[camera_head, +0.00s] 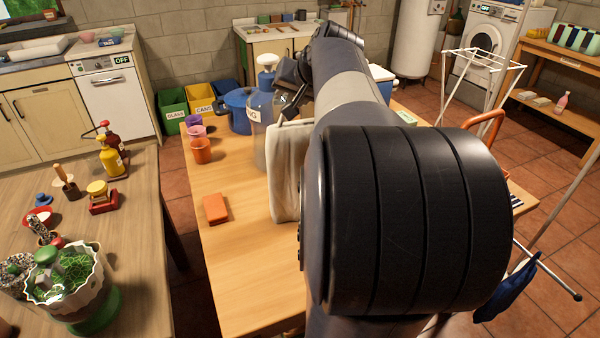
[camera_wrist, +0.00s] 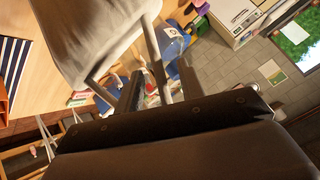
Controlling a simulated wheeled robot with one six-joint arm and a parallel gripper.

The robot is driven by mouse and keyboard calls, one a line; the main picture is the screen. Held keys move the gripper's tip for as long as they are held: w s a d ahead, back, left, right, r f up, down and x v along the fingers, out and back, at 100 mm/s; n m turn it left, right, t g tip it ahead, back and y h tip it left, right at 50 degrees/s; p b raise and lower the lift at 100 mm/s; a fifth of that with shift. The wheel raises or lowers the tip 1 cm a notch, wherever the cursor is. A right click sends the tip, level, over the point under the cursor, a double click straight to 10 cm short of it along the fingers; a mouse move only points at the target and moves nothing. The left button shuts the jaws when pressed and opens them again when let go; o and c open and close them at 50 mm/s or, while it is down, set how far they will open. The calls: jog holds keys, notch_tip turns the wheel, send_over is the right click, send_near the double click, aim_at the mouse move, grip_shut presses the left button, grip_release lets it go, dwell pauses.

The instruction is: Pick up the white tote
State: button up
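The white tote (camera_head: 286,175) stands upright on the wooden table (camera_head: 240,275), partly hidden behind my arm in the head view. In the wrist view its pale body (camera_wrist: 90,40) fills the upper left, with its handles reaching down toward my gripper. My gripper (camera_wrist: 160,78) is open, its two dark fingers apart. One tote handle (camera_wrist: 155,55) shows between the fingers; I cannot tell whether either finger touches it. In the head view my gripper (camera_head: 288,88) is above the tote, partly hidden by my arm.
Several cups, including an orange one (camera_head: 202,151), and an orange block (camera_head: 216,208) are to the left. The table's front left is clear. A cluttered second table (camera_head: 130,230) stands left.

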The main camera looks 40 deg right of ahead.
jog(key=shift+x, duration=0.8)
jog(key=shift+s, duration=0.1)
jog(key=shift+c, duration=0.3)
grip_shut()
jog(key=shift+r, duration=0.1)
